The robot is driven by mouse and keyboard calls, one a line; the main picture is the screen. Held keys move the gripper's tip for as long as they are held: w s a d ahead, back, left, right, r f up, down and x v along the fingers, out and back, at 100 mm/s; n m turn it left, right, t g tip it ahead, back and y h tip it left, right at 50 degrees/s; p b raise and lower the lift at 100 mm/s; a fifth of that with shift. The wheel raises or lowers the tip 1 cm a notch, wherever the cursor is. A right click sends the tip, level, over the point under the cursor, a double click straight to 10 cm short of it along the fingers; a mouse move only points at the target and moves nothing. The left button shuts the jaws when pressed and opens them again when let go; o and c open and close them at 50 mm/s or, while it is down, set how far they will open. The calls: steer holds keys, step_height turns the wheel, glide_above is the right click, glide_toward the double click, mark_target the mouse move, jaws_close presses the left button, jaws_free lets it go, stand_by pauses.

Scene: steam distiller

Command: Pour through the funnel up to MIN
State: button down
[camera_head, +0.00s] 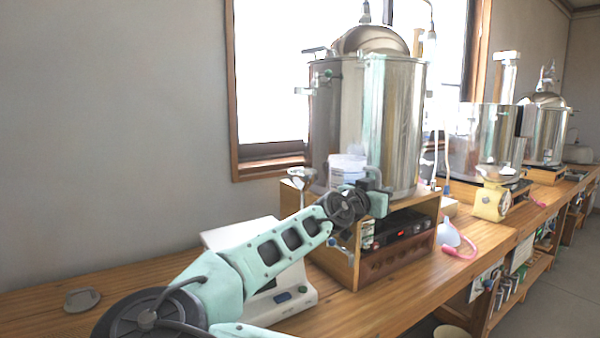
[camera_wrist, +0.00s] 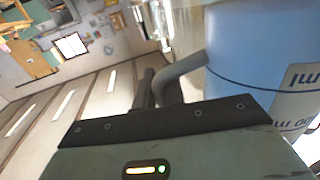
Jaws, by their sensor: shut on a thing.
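A pale, translucent measuring jug (camera_head: 347,168) is in front of the large steel pot (camera_head: 392,125). My gripper (camera_head: 374,184) is shut on the jug's grey handle, at its right side. In the wrist view the jug (camera_wrist: 265,50) fills the upper right, with a dark line and "ml" lettering; its handle (camera_wrist: 184,76) lies by my gripper's dark finger. Its rim and liquid level are hidden. A small silver funnel (camera_head: 302,175) stands left of the jug, by the pot's lower left side, apart from it. No MIN mark is readable.
The pot stands on a wooden stand (camera_head: 408,235) with a black control unit inside. A white device (camera_head: 285,300) sits behind my arm. A pale funnel with a pink tube (camera_head: 450,236) and a yellow scale (camera_head: 491,203) are to the right. The left bench is mostly clear.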

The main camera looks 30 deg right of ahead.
mark_target(364, 158)
steer(key=shift+r+p, duration=0.25)
steer(key=shift+p, duration=0.05)
steer(key=w+r+n+p, duration=0.1)
steer(key=n+p, duration=0.1)
steer(key=p, duration=0.1)
steer(key=w+r+n+p, duration=0.1)
steer(key=r+n+p, duration=0.1)
steer(key=p, duration=0.1)
steer(key=w+a+r+n+p, duration=0.1)
steer(key=r+n+p, duration=0.1)
steer(key=p, duration=0.1)
steer(key=shift+w+r+p, duration=0.1)
steer(key=shift+w+p, duration=0.15)
steer(key=shift+p, duration=0.05)
steer(key=shift+w+a+r+n+p, duration=0.2)
steer(key=shift+w+r+n+p, duration=0.6)
steer(key=shift+p, duration=0.65)
steer(key=shift+w+a+r+n+p, duration=0.1)
steer(key=shift+w+r+n+p, duration=0.25)
steer(key=shift+r+n+p, duration=0.8)
steer(key=shift+w+a+r+n+p, duration=0.15)
steer(key=shift+w+r+p, duration=0.35)
steer(key=shift+p, duration=1.35)
steer(key=shift+w+a+r+n+p, duration=0.1)
steer(key=shift+w+r+n+p, duration=0.1)
steer(key=shift+r+n+p, duration=1)
stand_by(0.9)
